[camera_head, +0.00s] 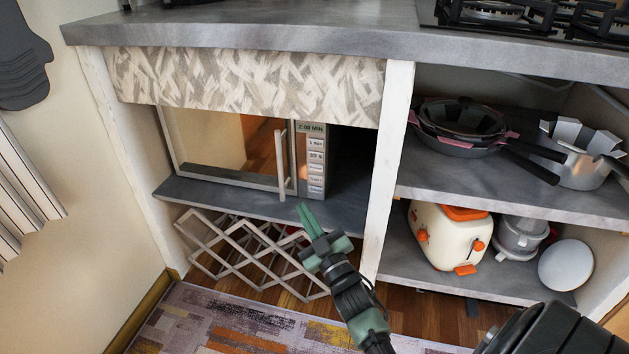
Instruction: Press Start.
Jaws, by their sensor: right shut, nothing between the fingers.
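A microwave (239,142) stands on the left shelf under the counter, with its door closed. A vertical handle (280,164) runs along the right edge of its door. Its control panel (315,160) has a small display reading about "2:00 MIN" and a column of several light buttons. The button labels are too small for me to pick out Start with certainty. My right gripper (309,217) is shut and empty, just below the panel and in front of the shelf edge, apart from the buttons. My left gripper is not in view.
A folding wine rack (250,254) stands below the microwave shelf (225,197). A white divider post (389,160) stands right of the microwave. Pans (462,124) and a cream toaster (445,236) sit on the right shelves. A patterned fabric valance (250,80) hangs above the microwave.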

